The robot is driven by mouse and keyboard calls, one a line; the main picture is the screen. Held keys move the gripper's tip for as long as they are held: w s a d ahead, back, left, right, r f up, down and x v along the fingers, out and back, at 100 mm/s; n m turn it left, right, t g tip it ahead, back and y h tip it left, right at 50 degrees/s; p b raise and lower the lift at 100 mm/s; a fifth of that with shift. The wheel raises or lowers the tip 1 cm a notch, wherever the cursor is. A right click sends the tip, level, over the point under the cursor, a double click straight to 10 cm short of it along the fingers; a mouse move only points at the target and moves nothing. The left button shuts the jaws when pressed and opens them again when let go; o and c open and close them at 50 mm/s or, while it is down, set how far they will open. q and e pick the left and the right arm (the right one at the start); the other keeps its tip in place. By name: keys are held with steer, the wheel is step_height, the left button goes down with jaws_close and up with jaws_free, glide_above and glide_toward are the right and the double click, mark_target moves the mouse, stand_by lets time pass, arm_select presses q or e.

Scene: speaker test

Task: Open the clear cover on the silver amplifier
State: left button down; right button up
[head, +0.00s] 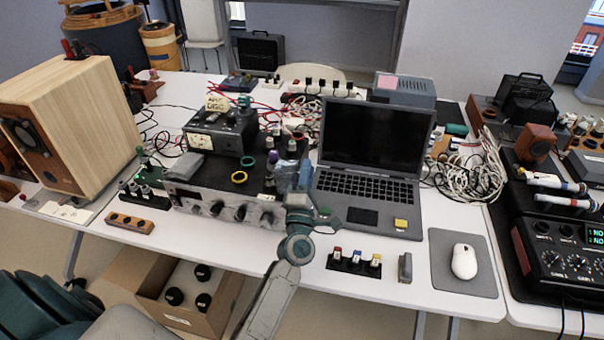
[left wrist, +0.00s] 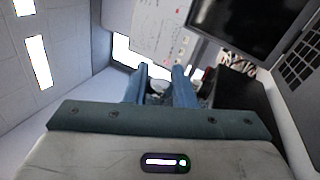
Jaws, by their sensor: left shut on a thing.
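The silver amplifier (head: 228,208) stands on the white table left of the laptop, its knobbed front facing me. My left gripper (head: 297,180) reaches over the right end of the amplifier. A bluish see-through shape, which looks like the clear cover (head: 283,177), shows beside the fingers. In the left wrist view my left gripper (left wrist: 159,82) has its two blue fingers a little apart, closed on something. The contact is small and partly hidden by the fingers. I cannot tell how far the cover is tilted. My right gripper is not in view.
An open laptop (head: 370,165) stands close on the right. A black meter box (head: 222,132) and yellow and green rings sit on the amplifier. A wooden speaker (head: 75,125) is at left. A small button strip (head: 354,262) and mouse (head: 464,261) lie in front.

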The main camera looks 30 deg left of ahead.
arm_select(q)
steer(key=m, duration=0.1)
steer(key=d+f+m+h+b, duration=0.1)
steer(key=shift+w+f+m+h, duration=0.1)
steer(key=shift+f+m+h, duration=0.05)
steer(key=shift+m+h, duration=0.15)
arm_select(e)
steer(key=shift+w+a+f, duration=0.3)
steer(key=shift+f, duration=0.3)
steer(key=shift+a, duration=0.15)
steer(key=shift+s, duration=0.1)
arm_select(q)
steer(key=c, duration=1.3)
jaws_free()
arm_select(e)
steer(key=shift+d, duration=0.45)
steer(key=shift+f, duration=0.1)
